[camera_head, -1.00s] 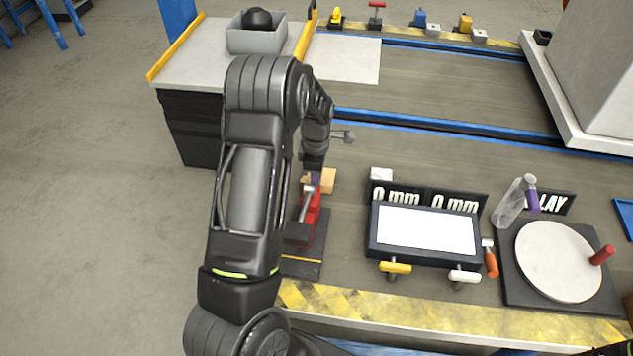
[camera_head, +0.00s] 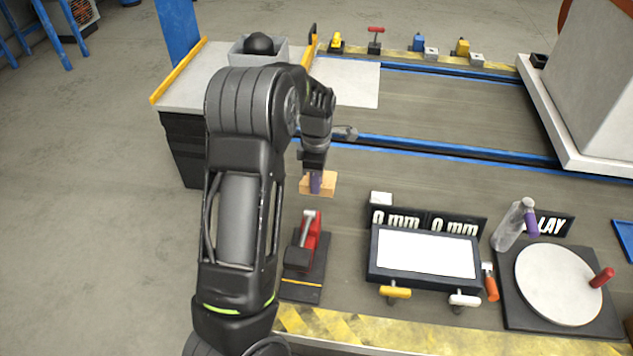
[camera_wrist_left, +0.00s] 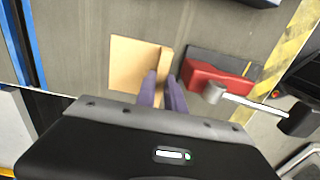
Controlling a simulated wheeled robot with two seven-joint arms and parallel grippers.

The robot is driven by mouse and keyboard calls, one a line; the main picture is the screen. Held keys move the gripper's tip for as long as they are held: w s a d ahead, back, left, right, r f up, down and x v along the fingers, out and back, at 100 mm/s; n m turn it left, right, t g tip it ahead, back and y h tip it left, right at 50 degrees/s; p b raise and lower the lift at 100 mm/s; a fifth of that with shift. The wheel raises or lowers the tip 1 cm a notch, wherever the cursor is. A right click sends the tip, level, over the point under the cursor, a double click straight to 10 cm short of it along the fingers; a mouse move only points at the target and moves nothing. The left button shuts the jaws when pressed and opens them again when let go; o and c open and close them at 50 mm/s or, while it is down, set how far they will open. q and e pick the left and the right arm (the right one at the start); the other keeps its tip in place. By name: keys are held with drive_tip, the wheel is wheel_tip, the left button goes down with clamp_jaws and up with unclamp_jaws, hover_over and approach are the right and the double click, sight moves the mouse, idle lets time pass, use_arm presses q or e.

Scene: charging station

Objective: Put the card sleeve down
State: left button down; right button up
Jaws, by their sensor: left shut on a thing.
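The card sleeve (camera_head: 328,184) is a tan, cardboard-like piece with a raised edge. My left gripper (camera_head: 315,184) is shut on it, its purple fingertips at the raised edge. In the left wrist view the sleeve (camera_wrist_left: 130,68) lies beyond the fingers (camera_wrist_left: 166,90), its flat part to the left and its raised edge between the tips. The sleeve is over the grey bench top; I cannot tell whether it touches the surface. My right gripper is not in view.
A red clamp (camera_head: 311,232) on a dark base stands just nearer than the sleeve. It also shows in the wrist view (camera_wrist_left: 205,76). A display box (camera_head: 426,252), bottle (camera_head: 508,228) and round plate (camera_head: 558,283) stand right. Bare bench (camera_head: 345,230) lies between clamp and display.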

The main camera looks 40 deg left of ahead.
use_arm(q)
drive_tip(key=shift+r, duration=0.1)
idle(0.4)
wheel_tip(320, 180, up, 8)
drive_tip(key=p, duration=0.5)
drive_tip(key=shift+s+f+m+b, duration=0.1)
drive_tip(key=shift+f+m+b, duration=0.3)
drive_tip(key=shift+f+m, duration=0.25)
drive_tip(key=m, duration=0.3)
drive_tip(key=shift+s, duration=0.15)
drive_tip(key=w+d+r+m+p, duration=0.1)
drive_tip(key=d+r+m+p, duration=0.2)
drive_tip(key=d+m, duration=0.6)
drive_tip(key=w+d+r+m+p, duration=0.2)
drive_tip(key=d+r+m, duration=0.6)
drive_tip(key=d, duration=0.5)
drive_tip(key=shift+d+m+p, duration=0.3)
drive_tip(key=shift+m+p, duration=0.2)
drive_tip(key=shift+m, duration=0.75)
